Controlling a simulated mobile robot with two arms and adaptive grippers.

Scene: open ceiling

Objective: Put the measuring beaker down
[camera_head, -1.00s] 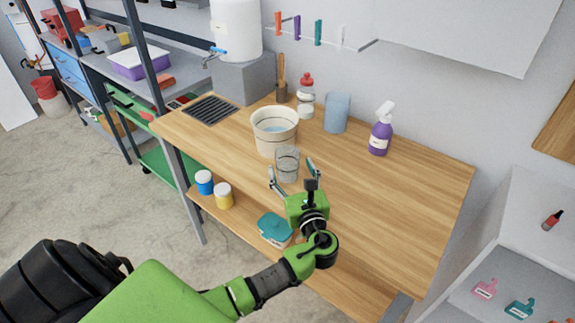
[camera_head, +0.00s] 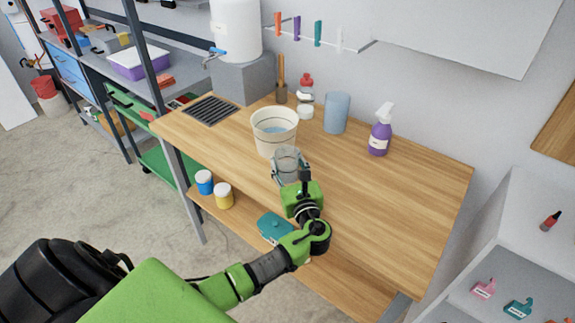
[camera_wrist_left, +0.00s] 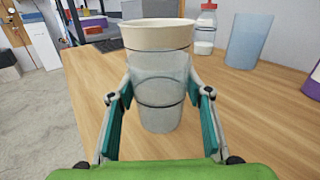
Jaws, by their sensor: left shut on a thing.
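The measuring beaker (camera_head: 286,160) is a clear, see-through cup near the left front edge of the wooden worktop (camera_head: 400,195). It is upright and appears to stand on the wood. My left gripper (camera_head: 289,177) is shut around the beaker's sides from the front. In the left wrist view the beaker (camera_wrist_left: 160,115) is between the two teal finger pads of the gripper (camera_wrist_left: 160,98). Through and above it shows the cream bucket (camera_wrist_left: 155,35). My right gripper is not in view.
The bucket (camera_head: 274,136) is close behind the beaker. A blue cup (camera_head: 337,113), a red-capped bottle (camera_head: 305,98) and a purple spray bottle (camera_head: 380,138) stand along the wall. The right half of the worktop is clear. Jars and a teal-lidded box (camera_head: 274,226) are on the shelf below.

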